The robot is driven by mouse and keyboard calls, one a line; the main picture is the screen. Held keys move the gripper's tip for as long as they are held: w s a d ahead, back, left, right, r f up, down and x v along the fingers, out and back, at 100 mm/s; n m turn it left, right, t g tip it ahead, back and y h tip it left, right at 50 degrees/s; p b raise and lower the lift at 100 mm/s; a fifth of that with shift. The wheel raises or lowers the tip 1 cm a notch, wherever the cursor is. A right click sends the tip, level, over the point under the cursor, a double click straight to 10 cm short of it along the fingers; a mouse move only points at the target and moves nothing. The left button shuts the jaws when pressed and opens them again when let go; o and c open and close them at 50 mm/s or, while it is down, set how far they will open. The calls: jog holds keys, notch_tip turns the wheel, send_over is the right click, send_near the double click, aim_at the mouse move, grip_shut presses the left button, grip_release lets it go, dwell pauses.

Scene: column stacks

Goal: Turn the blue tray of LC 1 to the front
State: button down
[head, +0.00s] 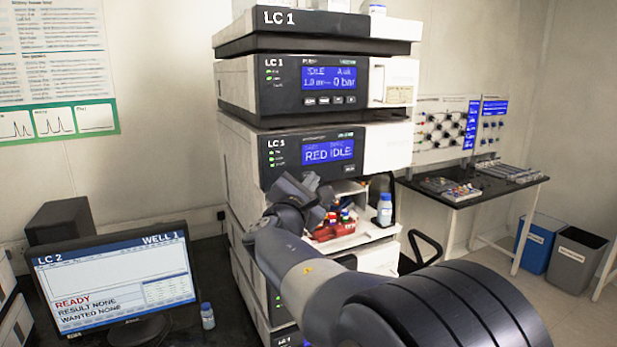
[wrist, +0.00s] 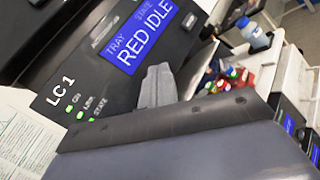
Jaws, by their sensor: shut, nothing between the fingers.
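The LC 1 stack (head: 240,185) stands in the middle of the head view. Its sampler module display (head: 328,151) reads RED and IDLE; in the wrist view the display (wrist: 140,40) reads TRAY RED, STATE IDLE. Below it, an open bay shows a red tray (head: 325,232) with coloured-cap vials, partly hidden by my arm. The red tray also shows in the wrist view (wrist: 238,80). I cannot see a blue tray. My gripper (head: 306,186) is shut and empty, just in front of the module's lower panel; its fingers show in the wrist view (wrist: 158,84). Contact is unclear.
A blue-capped bottle (head: 384,210) stands at the right of the bay. A monitor (head: 112,280) reading LC 2 and another small bottle (head: 207,316) are on the dark bench at left. A side table (head: 475,195) and bins (head: 575,258) stand at right.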

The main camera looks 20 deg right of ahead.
jog(key=shift+w, duration=0.45)
dwell(0.4)
jog(key=shift+s, duration=0.1)
jog(key=shift+s+b, duration=0.55)
jog(key=shift+s, duration=0.2)
jog(key=shift+s, duration=0.1)
jog(key=s+b, duration=0.1)
jog(key=s, duration=0.3)
jog(key=shift+s+d+b, duration=0.1)
jog(key=shift+s+b, duration=0.25)
jog(key=shift+s, duration=0.05)
jog(key=shift+w, duration=0.1)
dwell(4.9)
jog(key=w+p, duration=0.2)
jog(key=p, duration=0.1)
jog(key=shift+r, duration=0.25)
